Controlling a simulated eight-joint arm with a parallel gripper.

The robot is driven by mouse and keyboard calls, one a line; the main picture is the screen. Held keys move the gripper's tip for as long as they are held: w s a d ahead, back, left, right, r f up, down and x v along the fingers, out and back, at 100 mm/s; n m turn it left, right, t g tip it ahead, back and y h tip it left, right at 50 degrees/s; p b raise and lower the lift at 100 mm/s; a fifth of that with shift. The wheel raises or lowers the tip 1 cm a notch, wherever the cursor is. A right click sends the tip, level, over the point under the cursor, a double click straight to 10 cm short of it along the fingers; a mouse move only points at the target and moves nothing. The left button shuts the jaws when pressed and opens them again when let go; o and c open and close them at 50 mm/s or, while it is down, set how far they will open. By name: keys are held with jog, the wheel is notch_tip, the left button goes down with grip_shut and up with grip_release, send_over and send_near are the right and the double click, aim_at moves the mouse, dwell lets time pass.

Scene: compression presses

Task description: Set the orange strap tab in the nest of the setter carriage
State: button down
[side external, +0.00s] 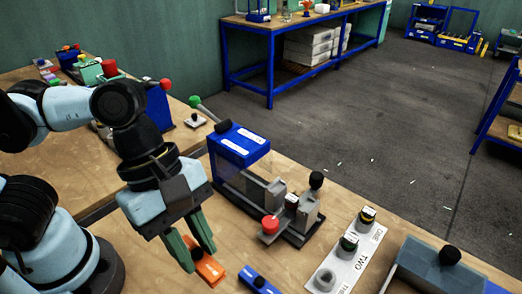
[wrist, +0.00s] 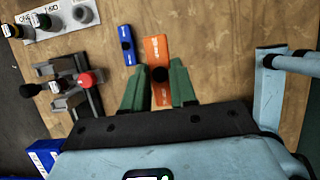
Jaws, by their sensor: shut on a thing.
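The orange strap tab (side external: 208,267) is a flat orange bar with a dark round knob on it. My gripper (side external: 194,258) points down with its green fingers on either side of the tab, low over the bench. In the wrist view the tab (wrist: 157,54) lies between the fingertips (wrist: 158,80), and my gripper is shut on it. Whether the tab touches the bench is unclear. The setter (side external: 240,143), with a blue housing and a green-tipped lever, stands to the right. Its grey carriage parts (side external: 292,208) lie in front, beside a red knob (side external: 270,224); the nest itself is hard to make out.
A blue tab (side external: 258,281) lies just right of the orange one. A white labelled plate (side external: 347,262) carries several knobbed posts. A grey-blue box (side external: 440,268) stands at the bench's right end. Bare wood lies between the tabs and the setter.

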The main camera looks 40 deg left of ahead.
jog(key=w+r, duration=0.1)
jog(key=w, duration=2.2)
jog(key=shift+a+r, duration=0.2)
jog(key=shift+a, duration=0.1)
jog(key=shift+f, duration=3.7)
jog(key=c, duration=0.8)
grip_release()
